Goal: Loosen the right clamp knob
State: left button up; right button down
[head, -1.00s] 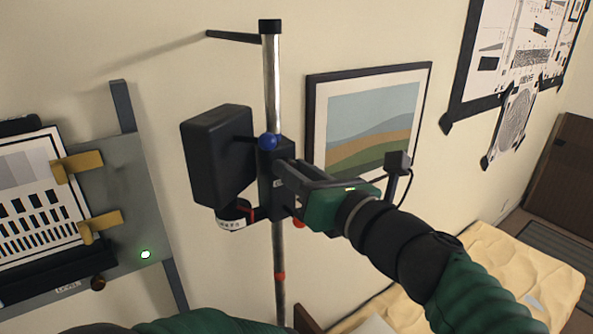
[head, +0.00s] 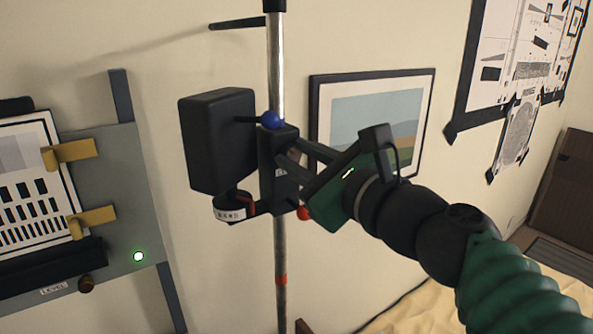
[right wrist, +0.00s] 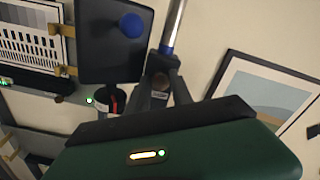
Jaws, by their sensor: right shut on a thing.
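A dark clamp block (head: 270,192) sits on an upright metal pole (head: 276,60), carrying a black box (head: 216,140) on its left. A blue ball knob (head: 271,119) is at the block's top and a red knob (head: 303,213) at its lower right. My right gripper (head: 284,160) comes in from the right, tilted, with its fingers shut at the block's right side. What they grip, apparently the right clamp knob, is hidden between them. In the right wrist view the fingertips (right wrist: 161,75) meet at the clamp, right of the blue knob (right wrist: 131,25). My left gripper is out of view.
A grey board (head: 115,190) with yellow clips and a lit green light stands at left. A white-labelled cylinder (head: 232,212) hangs under the box. A framed landscape picture (head: 400,84) is on the wall behind my right gripper.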

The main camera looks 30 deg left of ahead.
jog(key=n+b, duration=0.2)
jog(key=n, duration=0.2)
jog(key=shift+f+n+b, duration=0.3)
jog(key=shift+b, duration=0.1)
jog(key=n+b, duration=0.1)
jog(key=n, duration=0.1)
jog(key=n+b, duration=0.1)
jog(key=n, duration=0.1)
jog(key=shift+r+n, duration=0.2)
jog(key=shift+n, duration=0.2)
jog(key=c, duration=1.3)
grip_release()
jog(key=shift+s+d, duration=0.1)
jog(key=shift+o, duration=0.9)
jog(key=shift+d+r, duration=0.1)
jog(key=shift+s+d, duration=0.1)
jog(key=shift+s, duration=0.05)
